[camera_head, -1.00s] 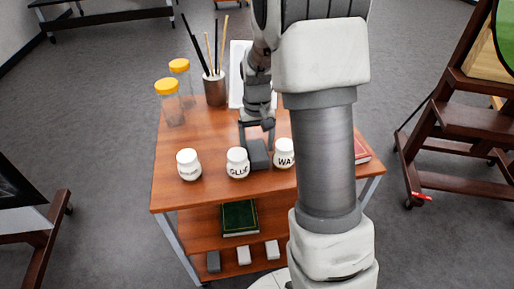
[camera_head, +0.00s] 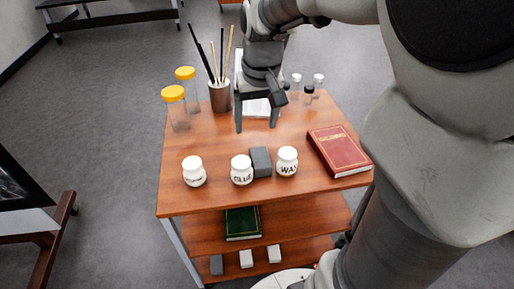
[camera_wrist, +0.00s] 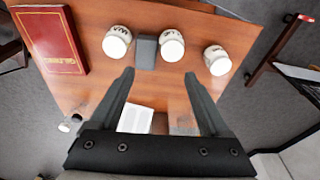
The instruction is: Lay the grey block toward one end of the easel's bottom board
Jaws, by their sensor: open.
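The grey block (camera_head: 261,162) stands on the top of a wooden cart, between the GLUE jar (camera_head: 241,170) and the WAX jar (camera_head: 287,161). It also shows in the wrist view (camera_wrist: 146,53), beyond my fingertips. My gripper (camera_head: 256,127) is open and empty, above the cart top and behind the block, apart from it. Both fingers show in the wrist view (camera_wrist: 159,74).
A third white jar (camera_head: 194,171), a red book (camera_head: 340,152), yellow-capped jars (camera_head: 174,108), a brush cup (camera_head: 220,96) and small bottles (camera_head: 308,94) stand on the cart. Lower shelves hold a green book (camera_head: 242,223), a dark grey block (camera_head: 216,264) and white blocks (camera_head: 246,258).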

